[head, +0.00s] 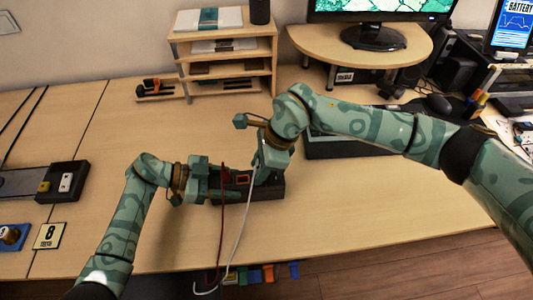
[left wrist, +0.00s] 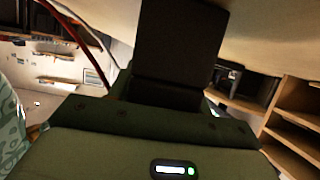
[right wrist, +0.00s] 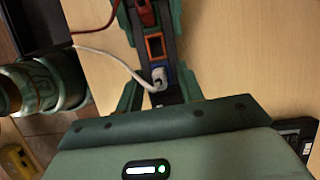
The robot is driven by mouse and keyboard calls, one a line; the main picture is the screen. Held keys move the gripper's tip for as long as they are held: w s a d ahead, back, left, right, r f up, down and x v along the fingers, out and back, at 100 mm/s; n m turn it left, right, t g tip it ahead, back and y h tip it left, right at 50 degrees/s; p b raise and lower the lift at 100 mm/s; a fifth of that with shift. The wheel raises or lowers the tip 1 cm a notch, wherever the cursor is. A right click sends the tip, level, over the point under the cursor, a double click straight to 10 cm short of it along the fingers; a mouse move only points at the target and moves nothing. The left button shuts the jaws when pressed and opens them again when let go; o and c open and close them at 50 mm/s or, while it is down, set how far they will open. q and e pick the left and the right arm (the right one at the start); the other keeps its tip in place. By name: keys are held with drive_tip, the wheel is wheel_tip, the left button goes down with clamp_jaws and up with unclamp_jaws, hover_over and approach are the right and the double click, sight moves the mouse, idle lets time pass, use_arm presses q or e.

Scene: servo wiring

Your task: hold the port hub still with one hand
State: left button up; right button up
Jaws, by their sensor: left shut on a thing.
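The port hub (head: 268,189) is a dark box on the table in the head view. My left gripper (head: 213,184) is shut on its left end, and the hub fills the left wrist view as a dark block (left wrist: 180,45). In the right wrist view a red plug (right wrist: 145,12) sits in one port, an orange-rimmed port (right wrist: 155,46) looks empty, and a white plug (right wrist: 159,77) is at a blue port. My right gripper (head: 264,166) is at the hub's right end, its fingers apart on either side of the white plug. I cannot tell if they touch it.
A red cable (head: 221,230) and a white cable (head: 238,240) hang over the table's front edge. Coloured bins (head: 262,273) are below it. A black holder (head: 68,182) is at left, a shelf (head: 225,60) behind.

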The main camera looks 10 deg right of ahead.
sight(258, 167)
drive_tip(key=shift+a+f, duration=0.15)
drive_tip(key=shift+f, duration=0.2)
clamp_jaws()
drive_tip(key=shift+r, duration=1.6)
drive_tip(key=shift+r, duration=1.9)
use_arm(q)
drive_tip(key=o, duration=1.1)
drive_tip(key=shift+o, duration=0.2)
